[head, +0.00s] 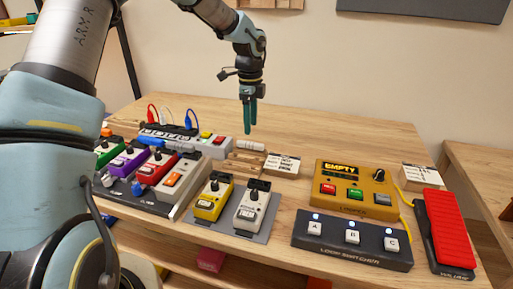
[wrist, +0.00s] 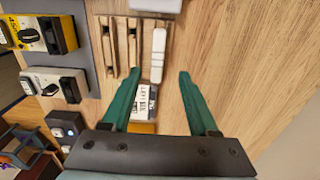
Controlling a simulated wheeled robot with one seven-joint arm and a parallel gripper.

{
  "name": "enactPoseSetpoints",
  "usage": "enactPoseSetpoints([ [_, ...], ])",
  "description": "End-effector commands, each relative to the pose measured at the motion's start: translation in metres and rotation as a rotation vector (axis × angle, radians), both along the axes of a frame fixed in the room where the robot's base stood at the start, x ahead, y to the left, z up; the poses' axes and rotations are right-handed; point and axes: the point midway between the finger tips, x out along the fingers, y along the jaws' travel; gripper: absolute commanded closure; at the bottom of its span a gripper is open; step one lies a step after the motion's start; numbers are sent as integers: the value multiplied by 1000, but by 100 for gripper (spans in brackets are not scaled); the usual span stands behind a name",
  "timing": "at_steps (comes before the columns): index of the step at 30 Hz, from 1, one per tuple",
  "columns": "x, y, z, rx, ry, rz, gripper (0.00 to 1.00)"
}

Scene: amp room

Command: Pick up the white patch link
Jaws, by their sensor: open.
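A printed card (head: 282,165) stands right of the rack. A patch box with red, white and blue cables (head: 205,139) stands left. Pedals (head: 211,199), an orange looper (head: 352,184), a loop switcher (head: 352,239) and a red pedal (head: 443,225) stand nearby. Behind is bare wood.

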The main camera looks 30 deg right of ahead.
Motion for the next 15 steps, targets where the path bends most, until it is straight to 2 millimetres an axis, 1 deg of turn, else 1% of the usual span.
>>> enactPoseSetpoints([
  [2, -1, 1, -9, 1, 3, 0, 40],
  [8, -1, 2, -22, 1, 3, 1, 40],
  [15, -1, 7, -57, 1, 3, 1, 40],
])
